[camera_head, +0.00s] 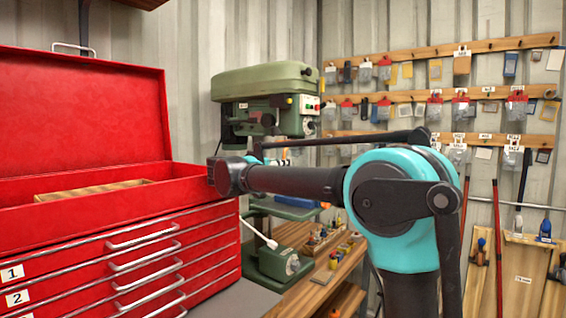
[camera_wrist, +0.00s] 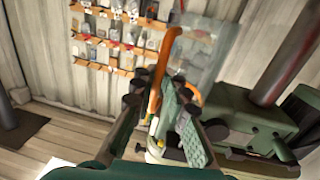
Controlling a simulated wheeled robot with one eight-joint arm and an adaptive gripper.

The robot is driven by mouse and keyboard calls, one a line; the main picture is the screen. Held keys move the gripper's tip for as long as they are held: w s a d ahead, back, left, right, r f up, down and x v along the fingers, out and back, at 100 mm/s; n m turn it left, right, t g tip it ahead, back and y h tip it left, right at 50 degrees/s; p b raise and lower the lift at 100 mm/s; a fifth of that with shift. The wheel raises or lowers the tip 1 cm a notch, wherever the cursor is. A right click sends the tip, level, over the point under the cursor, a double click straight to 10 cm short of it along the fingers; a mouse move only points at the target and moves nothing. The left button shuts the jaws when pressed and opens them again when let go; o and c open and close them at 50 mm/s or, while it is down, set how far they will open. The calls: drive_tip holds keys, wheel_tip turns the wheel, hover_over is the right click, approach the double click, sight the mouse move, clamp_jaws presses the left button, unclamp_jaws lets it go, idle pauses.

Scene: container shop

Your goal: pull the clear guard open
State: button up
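The clear guard (camera_wrist: 196,55) shows in the wrist view as a faint see-through panel, just beyond my fingertips and to the right of an orange curved bar. The orange bar (camera_wrist: 156,82) rises between the two fingers and seems to edge the guard. My gripper (camera_wrist: 157,92) is open, with one finger on each side of the bar; I cannot tell whether either touches it. The green drill press (camera_head: 262,84) stands behind my arm in the head view, and part of it (camera_wrist: 235,125) fills the wrist view's right side. My arm hides the guard in the head view.
A red tool chest (camera_head: 80,215) with its lid up stands close on the left. A wooden bench (camera_head: 322,285) lies below the press. Wall racks (camera_head: 440,95) with hanging packets are at the back right. A steel column (camera_wrist: 285,60) stands at the wrist view's right.

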drive_tip(key=shift+a, duration=0.1)
drive_tip(key=v, duration=0.7)
drive_tip(key=shift+s, duration=0.2)
idle(0.3)
